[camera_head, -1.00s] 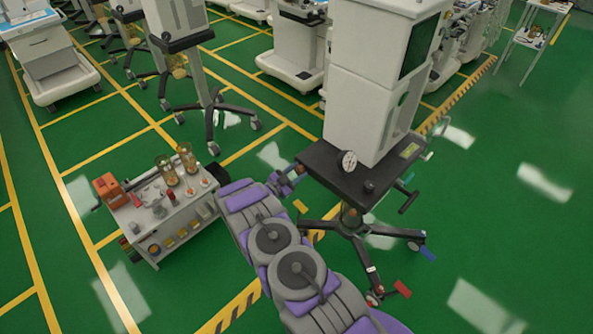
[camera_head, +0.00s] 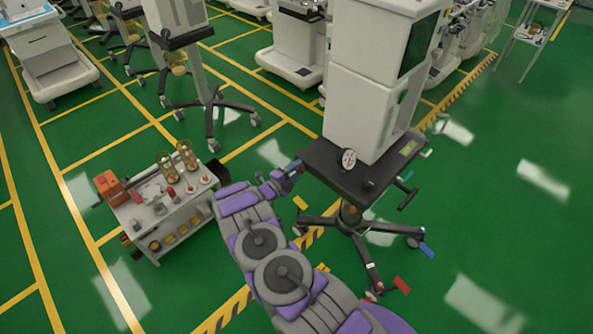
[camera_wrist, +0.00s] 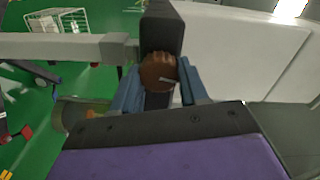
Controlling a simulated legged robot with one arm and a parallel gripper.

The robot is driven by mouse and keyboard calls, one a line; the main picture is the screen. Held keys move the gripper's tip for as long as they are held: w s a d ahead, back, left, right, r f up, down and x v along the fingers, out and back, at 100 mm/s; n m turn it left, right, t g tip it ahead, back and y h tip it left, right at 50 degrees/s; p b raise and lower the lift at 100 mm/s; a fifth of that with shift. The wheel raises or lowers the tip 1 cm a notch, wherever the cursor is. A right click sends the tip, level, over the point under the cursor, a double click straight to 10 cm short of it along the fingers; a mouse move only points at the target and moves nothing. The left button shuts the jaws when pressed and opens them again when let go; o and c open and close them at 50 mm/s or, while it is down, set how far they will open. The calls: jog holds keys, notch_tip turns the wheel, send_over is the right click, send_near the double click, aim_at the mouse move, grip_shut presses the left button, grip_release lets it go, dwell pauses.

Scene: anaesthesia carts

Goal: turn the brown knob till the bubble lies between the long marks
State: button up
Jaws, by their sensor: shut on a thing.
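In the head view my gripper (camera_head: 290,170) is at the left edge of the dark cart top (camera_head: 335,178), and the knob is hidden there. The bubble and the long marks cannot be made out in either view.
A round white gauge (camera_head: 348,159) and a dark round knob (camera_head: 368,184) are on the cart top beside the tall white machine (camera_head: 365,110). A small trolley (camera_head: 170,215) with several parts stands left of my arm. Green floor is clear at the right.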

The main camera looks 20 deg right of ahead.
jog(key=shift+s+f+m, duration=0.1)
jog(key=shift+f+m, duration=0.05)
jog(key=shift+m, duration=0.7)
jog(key=shift+s+f+m, duration=0.1)
jog(key=shift+f+m, duration=0.05)
jog(key=shift+m, duration=0.7)
jog(key=o, duration=0.7)
jog(key=shift+f, duration=0.1)
jog(key=shift+c, duration=0.2)
jog(key=o, duration=0.4)
jog(key=shift+w+a+r, duration=0.1)
jog(key=shift+a+r, duration=0.05)
jog(key=shift+r, duration=0.05)
jog(key=p+v, duration=0.1)
jog(key=v, duration=1.6)
jog(key=shift+a, duration=0.2)
